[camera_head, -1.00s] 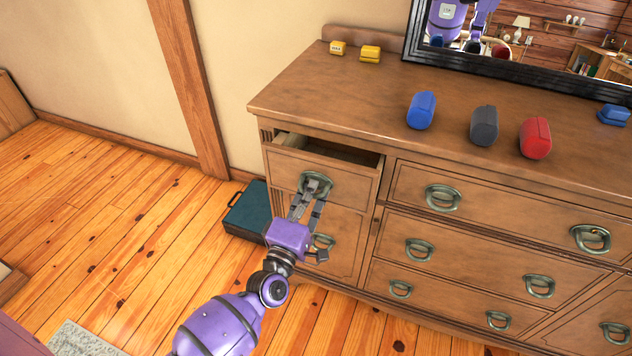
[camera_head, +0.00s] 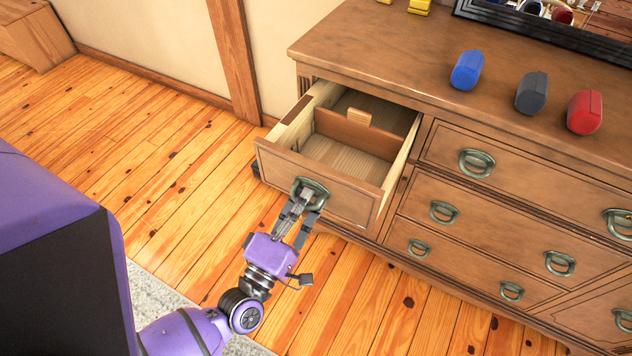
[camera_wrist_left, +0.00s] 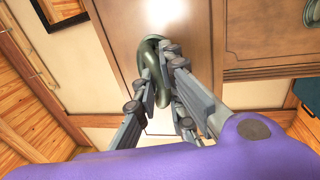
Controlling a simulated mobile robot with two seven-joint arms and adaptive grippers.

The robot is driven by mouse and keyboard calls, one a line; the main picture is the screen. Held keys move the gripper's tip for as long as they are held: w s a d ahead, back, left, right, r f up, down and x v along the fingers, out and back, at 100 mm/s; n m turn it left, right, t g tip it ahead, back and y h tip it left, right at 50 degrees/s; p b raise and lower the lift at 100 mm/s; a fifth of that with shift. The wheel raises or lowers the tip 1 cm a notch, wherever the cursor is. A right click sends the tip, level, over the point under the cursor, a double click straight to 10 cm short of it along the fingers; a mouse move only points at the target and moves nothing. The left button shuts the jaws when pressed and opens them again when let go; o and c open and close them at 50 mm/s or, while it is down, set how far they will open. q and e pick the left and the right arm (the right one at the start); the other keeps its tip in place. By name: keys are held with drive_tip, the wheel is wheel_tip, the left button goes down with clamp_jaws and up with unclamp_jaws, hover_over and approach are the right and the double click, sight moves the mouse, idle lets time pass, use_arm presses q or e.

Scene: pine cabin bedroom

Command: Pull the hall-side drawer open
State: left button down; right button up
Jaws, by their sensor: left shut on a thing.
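The top left drawer (camera_head: 322,199) of the wooden dresser (camera_head: 340,40) stands well out from its front. Its inside shows a wooden divider (camera_head: 345,132) with a small raised tab, and the floor in front of the divider looks empty. My left gripper (camera_head: 308,197) is shut on the drawer's greenish metal handle (camera_head: 312,187). In the left wrist view the fingers (camera_wrist_left: 160,75) close around the handle ring (camera_wrist_left: 153,50). My right gripper is not in view.
Yellow items (camera_head: 419,6) and a dark-framed mirror (camera_head: 560,30) are behind. Wooden floor (camera_head: 180,200) is clear at left; a pale rug (camera_head: 165,290) lies below.

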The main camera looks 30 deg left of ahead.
use_arm(q)
drive_tip(key=shift+s+a, duration=0.1)
drive_tip(key=shift+s, duration=2.8)
drive_tip(key=c, duration=1.8)
unclamp_jaws()
drive_tip(key=shift+s, duration=0.15)
drive_tip(key=s+f, duration=0.2)
drive_tip(key=s, duration=0.9)
drive_tip(key=shift+s+a+f, duration=0.2)
drive_tip(key=shift+s, duration=0.1)
